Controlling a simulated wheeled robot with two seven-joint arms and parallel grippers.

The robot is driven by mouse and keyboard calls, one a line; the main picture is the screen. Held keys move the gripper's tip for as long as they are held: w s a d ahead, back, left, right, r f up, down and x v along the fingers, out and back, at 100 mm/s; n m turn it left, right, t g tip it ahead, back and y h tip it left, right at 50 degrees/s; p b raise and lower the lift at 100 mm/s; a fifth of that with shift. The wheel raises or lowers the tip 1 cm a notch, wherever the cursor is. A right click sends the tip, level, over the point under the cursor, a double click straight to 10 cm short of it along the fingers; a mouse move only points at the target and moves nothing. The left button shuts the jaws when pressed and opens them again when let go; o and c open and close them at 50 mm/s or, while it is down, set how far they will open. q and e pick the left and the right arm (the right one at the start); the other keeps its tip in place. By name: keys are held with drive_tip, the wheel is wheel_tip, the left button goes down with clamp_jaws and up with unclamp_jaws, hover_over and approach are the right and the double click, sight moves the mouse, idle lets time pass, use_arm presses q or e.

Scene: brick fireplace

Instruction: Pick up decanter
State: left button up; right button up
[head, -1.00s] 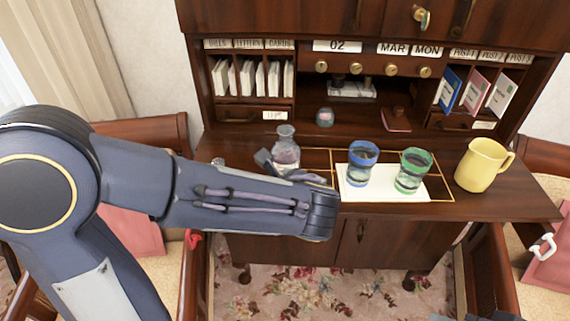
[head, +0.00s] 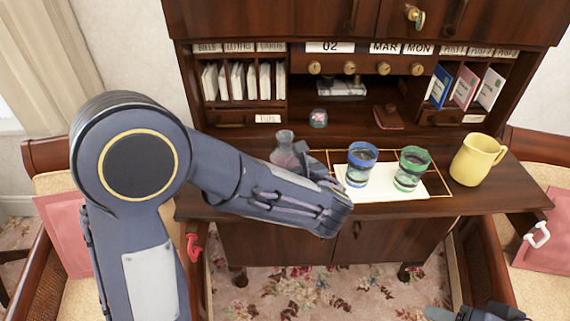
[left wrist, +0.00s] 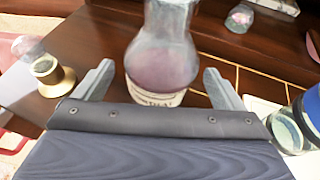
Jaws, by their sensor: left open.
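The decanter (head: 283,146), a clear glass vessel with a purplish body and narrower neck, stands upright on the left part of the desk top. My left forearm and hand hide its lower part in the head view. In the left wrist view the decanter (left wrist: 163,55) stands between the two spread fingers of my left gripper (left wrist: 160,88), with a pale label low on it. The gripper is open, and I cannot tell whether either finger touches the glass. My right gripper (head: 478,312) shows only in part at the bottom right edge; its jaws are unclear.
A blue-rimmed glass (head: 361,165) and a green-rimmed glass (head: 411,168) stand on white paper right of the decanter. A yellow pitcher (head: 474,160) stands farther right. A small brass object (left wrist: 50,78) is left of my gripper. Shelves rise behind; chairs flank the desk.

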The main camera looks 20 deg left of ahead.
use_arm(q)
drive_tip(key=shift+x, duration=1.25)
drive_tip(key=c, duration=1.3)
drive_tip(key=shift+c, duration=1.3)
drive_tip(key=shift+r, duration=0.1)
